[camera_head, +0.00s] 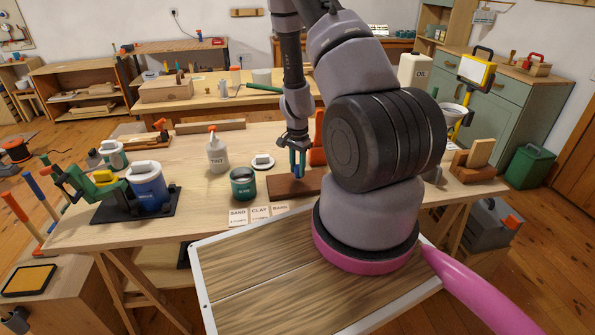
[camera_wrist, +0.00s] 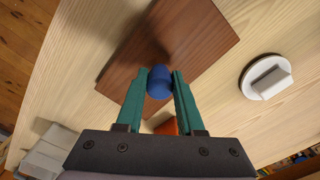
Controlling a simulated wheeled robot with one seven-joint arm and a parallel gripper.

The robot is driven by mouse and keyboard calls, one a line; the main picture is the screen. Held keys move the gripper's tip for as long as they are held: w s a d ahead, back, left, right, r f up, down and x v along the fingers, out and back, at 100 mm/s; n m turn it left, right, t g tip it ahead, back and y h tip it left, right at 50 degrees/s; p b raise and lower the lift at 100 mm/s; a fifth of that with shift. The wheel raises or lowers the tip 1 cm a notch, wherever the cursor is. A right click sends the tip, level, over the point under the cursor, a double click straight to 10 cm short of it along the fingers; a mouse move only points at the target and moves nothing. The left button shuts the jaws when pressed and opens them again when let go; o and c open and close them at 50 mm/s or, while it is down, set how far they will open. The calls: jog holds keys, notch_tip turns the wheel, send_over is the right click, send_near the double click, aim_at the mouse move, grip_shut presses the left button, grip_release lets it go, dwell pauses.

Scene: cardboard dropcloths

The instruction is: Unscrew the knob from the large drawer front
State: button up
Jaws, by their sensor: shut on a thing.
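The drawer front (camera_head: 275,187) is a flat reddish-brown board lying on the worktable, and it fills the upper middle of the wrist view (camera_wrist: 200,40). My gripper (camera_head: 297,174) points down over the board. In the wrist view, its green fingers (camera_wrist: 160,84) are shut on the blue knob (camera_wrist: 160,76), one on each side. The knob's underside is hidden, so I cannot tell whether it touches the board.
A round white piece with a raised grip (camera_head: 263,161), a green tin (camera_head: 243,186) and a white spray bottle (camera_head: 217,155) stand left of the board. Labelled cards (camera_head: 260,214) lie at the front edge. An orange object (camera_head: 317,150) is close behind the gripper.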

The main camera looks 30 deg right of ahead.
jog(key=shift+r, duration=2.75)
